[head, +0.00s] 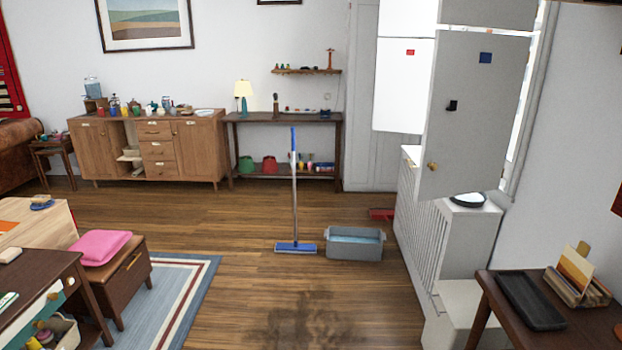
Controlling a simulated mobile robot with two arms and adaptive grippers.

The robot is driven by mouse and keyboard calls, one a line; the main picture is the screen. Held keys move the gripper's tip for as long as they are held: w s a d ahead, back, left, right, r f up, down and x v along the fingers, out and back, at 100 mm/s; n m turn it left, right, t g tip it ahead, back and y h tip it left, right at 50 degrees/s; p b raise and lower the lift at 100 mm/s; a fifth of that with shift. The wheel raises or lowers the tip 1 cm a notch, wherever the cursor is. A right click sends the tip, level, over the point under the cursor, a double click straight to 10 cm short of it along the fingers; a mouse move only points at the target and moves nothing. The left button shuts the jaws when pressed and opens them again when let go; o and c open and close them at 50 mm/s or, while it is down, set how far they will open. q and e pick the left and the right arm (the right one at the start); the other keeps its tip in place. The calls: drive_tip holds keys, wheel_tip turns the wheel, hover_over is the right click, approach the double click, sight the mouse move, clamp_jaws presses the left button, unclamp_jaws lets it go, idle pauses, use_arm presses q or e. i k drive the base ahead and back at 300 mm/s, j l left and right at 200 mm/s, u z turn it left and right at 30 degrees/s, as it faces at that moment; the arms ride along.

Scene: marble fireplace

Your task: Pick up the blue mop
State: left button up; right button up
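The blue mop (295,247) stands upright on the wooden floor in the middle of the room. It has a flat blue head, a pale grey pole (294,200) and a blue grip (293,140) at the top. The pole passes in front of the dark console table at the back wall. Neither of my grippers shows in the head view.
A grey bucket (354,244) with bluish contents stands just right of the mop head. A dark stain (305,322) marks the floor in front. A striped rug (172,300) and a bench (124,280) are at left, a white radiator cover (470,235) at right.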

sight(294, 248)
drive_tip(key=i, duration=3.7)
drive_tip(key=i+l+u, duration=0.1)
drive_tip(key=i+u, duration=0.15)
drive_tip(key=i, duration=0.3)
drive_tip(key=i+l+u, duration=0.2)
drive_tip(key=i, duration=0.4)
